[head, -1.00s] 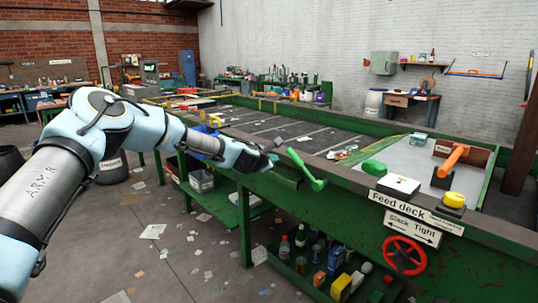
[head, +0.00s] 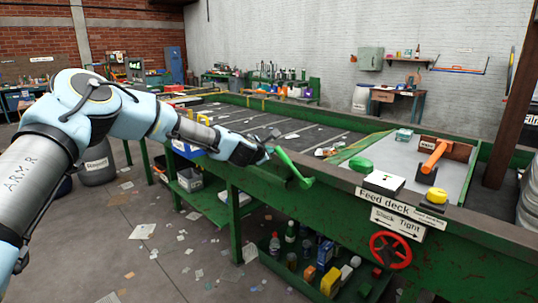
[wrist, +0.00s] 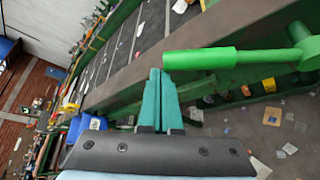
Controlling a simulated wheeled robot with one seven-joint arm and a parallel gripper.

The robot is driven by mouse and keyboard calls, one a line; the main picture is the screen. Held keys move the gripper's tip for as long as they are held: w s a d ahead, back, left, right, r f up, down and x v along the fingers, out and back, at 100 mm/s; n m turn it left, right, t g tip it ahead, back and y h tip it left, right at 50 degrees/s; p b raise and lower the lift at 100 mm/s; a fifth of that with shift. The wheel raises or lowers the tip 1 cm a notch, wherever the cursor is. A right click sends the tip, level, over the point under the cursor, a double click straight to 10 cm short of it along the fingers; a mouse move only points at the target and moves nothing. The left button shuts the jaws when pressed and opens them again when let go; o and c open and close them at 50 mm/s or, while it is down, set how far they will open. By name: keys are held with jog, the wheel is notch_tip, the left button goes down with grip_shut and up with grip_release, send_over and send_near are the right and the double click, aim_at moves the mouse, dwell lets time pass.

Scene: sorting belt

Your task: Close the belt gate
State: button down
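A green lever (head: 293,167) is mounted on the near side rail of the belt (head: 275,128), its free end raised toward the left. In the wrist view its thick handle (wrist: 205,61) lies across the picture just beyond my fingertips. My gripper (head: 270,152) is at the lever's free end. In the wrist view the two teal fingers (wrist: 161,78) are together with no clear gap, and nothing shows between them. I cannot tell whether they touch the handle. No part is clearly labelled as the gate. An orange handle (head: 434,155) stands on the feed deck at the right.
A red handwheel (head: 391,250) is on the side panel below. Bottles and boxes fill a low shelf (head: 270,262). Papers litter the floor.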

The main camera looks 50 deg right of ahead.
aim_at(275, 146)
jog(key=shift+s+r+m+t+h+b, duration=0.3)
jog(key=shift+s+r+m+t+b, duration=0.3)
jog(key=shift+s+r+b, duration=0.8)
jog(key=s+a+r+m+t+h+b, duration=0.1)
jog(key=s+r+m+h+b, duration=0.15)
jog(key=s+m+b, duration=0.65)
jog(key=s+r+m+t+h+b, duration=0.1)
jog(key=s+m+h+b, duration=0.15)
jog(key=s+b, duration=0.8)
jog(key=s+f+m+g+h+b, duration=0.4)
jog(key=m+b, duration=0.6)
jog(key=b, duration=0.6)
jog(key=shift+s+a+f+m+g+h, duration=0.3)
jog(key=shift+s+f+m+g, duration=0.1)
jog(key=shift+s+f, duration=0.25)
jog(key=shift+f, duration=0.1)
